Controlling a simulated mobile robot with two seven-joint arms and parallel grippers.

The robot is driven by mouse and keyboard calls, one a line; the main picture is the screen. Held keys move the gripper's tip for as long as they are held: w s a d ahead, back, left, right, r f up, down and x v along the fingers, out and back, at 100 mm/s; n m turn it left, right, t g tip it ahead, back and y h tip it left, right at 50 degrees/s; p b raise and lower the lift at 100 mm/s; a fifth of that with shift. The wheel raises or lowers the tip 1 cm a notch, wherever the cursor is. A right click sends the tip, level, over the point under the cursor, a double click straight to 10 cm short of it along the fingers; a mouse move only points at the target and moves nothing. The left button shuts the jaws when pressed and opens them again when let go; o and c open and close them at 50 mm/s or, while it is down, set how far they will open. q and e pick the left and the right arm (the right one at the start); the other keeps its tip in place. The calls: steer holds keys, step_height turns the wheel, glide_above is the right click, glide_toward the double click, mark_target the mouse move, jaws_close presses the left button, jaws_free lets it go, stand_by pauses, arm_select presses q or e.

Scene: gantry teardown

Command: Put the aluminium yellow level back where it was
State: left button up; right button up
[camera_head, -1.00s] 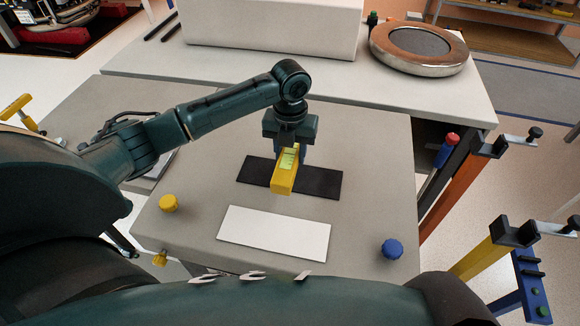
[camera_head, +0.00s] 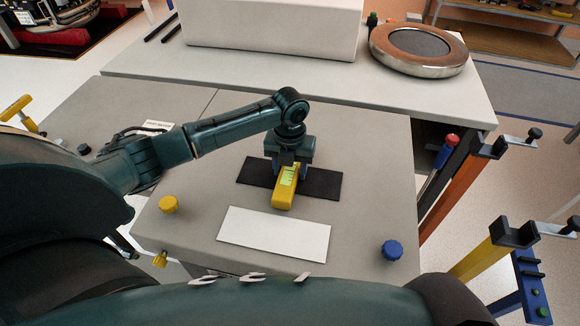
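The yellow level (camera_head: 284,199) with a pale green window lies lengthwise toward me over the black mat (camera_head: 322,184), its near end reaching past the mat's near edge. My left gripper (camera_head: 288,172) comes down from above with its fingers around the level's far part, and appears shut on it. Whether the level touches the mat is hard to tell. My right gripper is not in view.
A white plate (camera_head: 274,235) lies just in front of the mat. A yellow knob (camera_head: 168,204) and a blue knob (camera_head: 392,250) stand near the table's front corners. Clamps on orange (camera_head: 462,185) and yellow posts stand at the right. A round metal-rimmed disc (camera_head: 420,48) sits at the back.

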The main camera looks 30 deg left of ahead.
mark_target(290, 169)
arm_select(q)
steer(key=shift+o, duration=1.3)
steer(key=shift+r, duration=0.15)
step_height(290, 169, up, 12)
steer(key=shift+s, duration=0.1)
